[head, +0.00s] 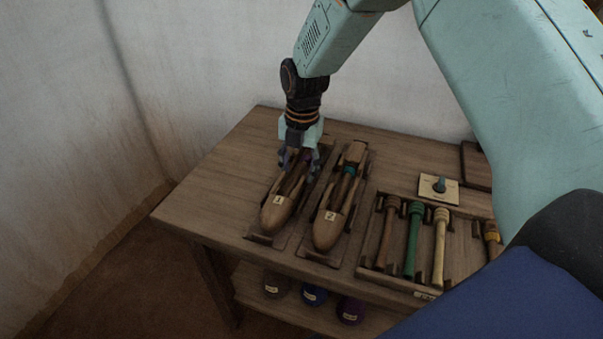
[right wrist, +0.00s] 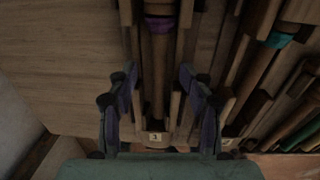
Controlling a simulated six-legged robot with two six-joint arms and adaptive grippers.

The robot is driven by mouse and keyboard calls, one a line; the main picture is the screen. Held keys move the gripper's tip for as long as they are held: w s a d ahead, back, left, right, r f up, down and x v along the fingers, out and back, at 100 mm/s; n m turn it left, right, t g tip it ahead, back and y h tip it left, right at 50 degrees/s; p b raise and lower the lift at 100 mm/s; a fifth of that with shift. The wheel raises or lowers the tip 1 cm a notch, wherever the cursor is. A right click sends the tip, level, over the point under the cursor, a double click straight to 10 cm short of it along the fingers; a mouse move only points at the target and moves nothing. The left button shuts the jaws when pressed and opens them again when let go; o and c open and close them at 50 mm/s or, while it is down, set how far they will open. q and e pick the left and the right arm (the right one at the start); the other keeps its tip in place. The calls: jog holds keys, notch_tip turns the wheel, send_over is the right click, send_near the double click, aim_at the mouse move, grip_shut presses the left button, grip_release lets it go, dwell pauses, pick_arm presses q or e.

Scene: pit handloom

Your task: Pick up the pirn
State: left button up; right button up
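Shuttle 1 (head: 276,212) and shuttle 2 (head: 327,232) lie side by side in wooden holders on the table. In the right wrist view, a slim wooden pirn (right wrist: 158,75) with a purple band lies in shuttle 1's slot. In shuttle 2, a pirn with a teal band (head: 349,170) shows. My right gripper (head: 299,164) points down over the far half of shuttle 1. Its two fingers are apart, one on each side of the pirn, and hide part of it in the head view. I see no contact. My left gripper is not in view.
Right of the shuttles, a tray (head: 371,268) holds brown, green and cream pirns. Dark, blue and purple round items sit on the lower shelf (head: 262,295). The tabletop's left part (head: 205,190) is bare.

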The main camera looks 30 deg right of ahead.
jog(key=shift+o, duration=0.5)
jog(key=shift+f, duration=0.15)
jog(key=shift+s, duration=0.2)
grip_shut()
